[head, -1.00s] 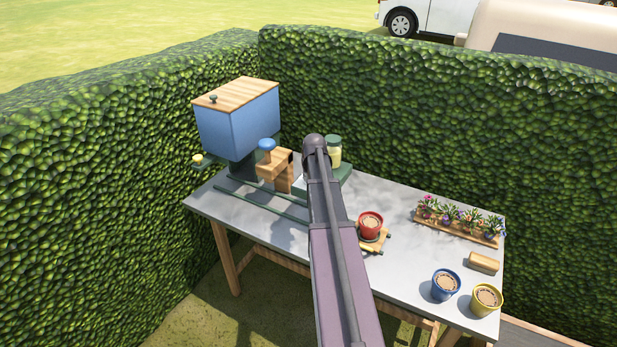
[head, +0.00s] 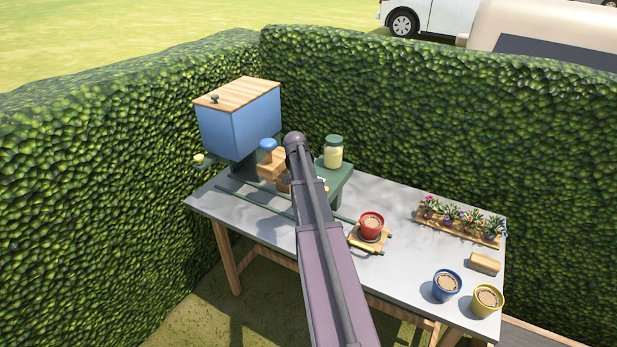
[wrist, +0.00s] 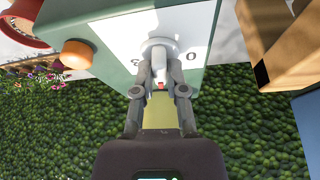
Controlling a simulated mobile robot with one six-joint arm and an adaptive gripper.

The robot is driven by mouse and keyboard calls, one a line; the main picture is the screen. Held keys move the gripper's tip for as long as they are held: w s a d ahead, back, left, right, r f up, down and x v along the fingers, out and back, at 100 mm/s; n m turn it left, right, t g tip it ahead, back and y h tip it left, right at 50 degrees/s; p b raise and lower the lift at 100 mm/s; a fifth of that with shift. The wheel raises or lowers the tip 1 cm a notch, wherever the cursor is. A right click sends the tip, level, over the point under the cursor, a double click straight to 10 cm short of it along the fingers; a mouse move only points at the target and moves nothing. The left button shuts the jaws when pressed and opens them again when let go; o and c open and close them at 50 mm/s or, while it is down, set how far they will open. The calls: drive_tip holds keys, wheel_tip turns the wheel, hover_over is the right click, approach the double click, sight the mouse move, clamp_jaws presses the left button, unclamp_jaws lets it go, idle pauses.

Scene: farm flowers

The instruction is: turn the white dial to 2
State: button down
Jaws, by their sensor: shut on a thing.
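In the wrist view my gripper (wrist: 160,82) is shut on the white dial (wrist: 158,60), with a fingertip on either side of its raised grip. A red mark on the dial points toward the bottom of the picture. The fingers cover part of the scale. In the head view the green box (head: 345,178) stands on the table, and my arm hides the dial and gripper.
An orange knob (wrist: 76,53) is left of the dial. A jar (head: 333,153) stands on the green box. A blue hopper (head: 240,125) and wooden block (head: 270,162) are to the left. A red pot (head: 371,226) stands right of my arm.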

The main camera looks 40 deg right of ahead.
drive_tip(key=shift+m+g, duration=0.5)
drive_tip(key=shift+m, duration=0.6)
drive_tip(key=shift+s, duration=0.1)
drive_tip(key=c, duration=0.7)
unclamp_jaws()
